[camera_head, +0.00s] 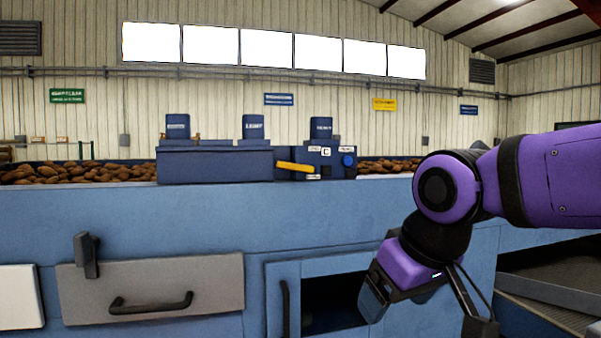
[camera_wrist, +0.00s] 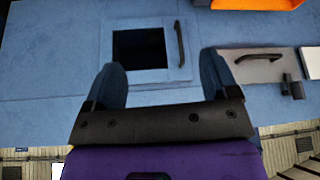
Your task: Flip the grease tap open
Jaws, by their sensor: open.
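A yellow lever (camera_head: 295,166) juts left, nearly level, from a small dark blue box (camera_head: 335,160) on top of the blue machine. I take it to be the grease tap's handle. The box bears white labels and a round blue knob. My gripper (camera_head: 373,297) hangs low at the right, in front of the machine's lower front, well below the lever and to its right. In the wrist view, my gripper (camera_wrist: 161,85) has its two blue fingers wide apart with nothing between them. The lever is not in the wrist view.
The blue machine (camera_head: 200,210) spans the view, with potatoes (camera_head: 75,173) along its top. A grey panel (camera_head: 205,280) with a black handle and a dark square opening (camera_head: 330,300) are in its front. An orange object (camera_wrist: 255,4) edges the wrist view. Space before the lever is clear.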

